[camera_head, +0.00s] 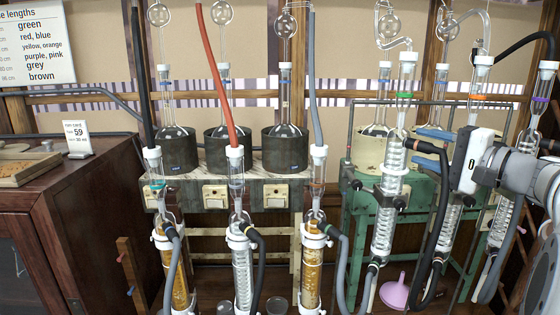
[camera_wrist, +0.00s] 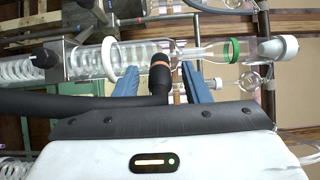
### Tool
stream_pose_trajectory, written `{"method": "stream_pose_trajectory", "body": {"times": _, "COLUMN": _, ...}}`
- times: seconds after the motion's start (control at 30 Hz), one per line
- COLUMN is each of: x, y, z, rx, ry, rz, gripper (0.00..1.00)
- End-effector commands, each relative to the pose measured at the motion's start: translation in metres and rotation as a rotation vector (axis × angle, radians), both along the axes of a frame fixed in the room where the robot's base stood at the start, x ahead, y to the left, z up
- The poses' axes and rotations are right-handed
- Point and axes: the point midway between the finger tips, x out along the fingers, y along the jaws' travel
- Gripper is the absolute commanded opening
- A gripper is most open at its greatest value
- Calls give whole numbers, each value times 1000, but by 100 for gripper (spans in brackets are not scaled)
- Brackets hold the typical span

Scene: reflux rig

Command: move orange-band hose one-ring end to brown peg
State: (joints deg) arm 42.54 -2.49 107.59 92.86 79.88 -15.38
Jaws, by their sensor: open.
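A black hose end (camera_wrist: 159,82) with one orange-brown ring shows in the wrist view. It sits at the side of a glass condenser (camera_wrist: 145,58) with a green collar, and its hose runs left. In the head view this hose end (camera_head: 426,147) is beside the green-collared condenser (camera_head: 391,190), with its dark hose hanging down. My gripper (camera_wrist: 160,69) is open, its blue fingers on either side of the hose end. I cannot tell whether they touch it. In the head view my gripper (camera_head: 430,142) is partly hidden. I cannot make out a brown peg.
Several other condensers and hoses crowd the rig, including an orange-collared condenser (camera_head: 452,200) close to my gripper. A wooden post with small pegs (camera_head: 126,262) stands at the lower left. A pink funnel (camera_head: 395,292) lies below. A brown cabinet (camera_head: 75,205) is at left.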

Motion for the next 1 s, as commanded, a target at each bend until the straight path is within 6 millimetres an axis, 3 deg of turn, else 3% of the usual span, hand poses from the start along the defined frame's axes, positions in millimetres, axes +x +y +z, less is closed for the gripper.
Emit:
{"method": "stream_pose_trajectory", "body": {"times": 0.77, "x": 0, "y": 0, "z": 0, "rx": 0, "ry": 0, "rz": -1, "gripper": 43}}
{"method": "stream_pose_trajectory", "body": {"times": 1.0, "x": 0, "y": -1, "z": 0, "rx": 0, "ry": 0, "rz": -1, "gripper": 23}}
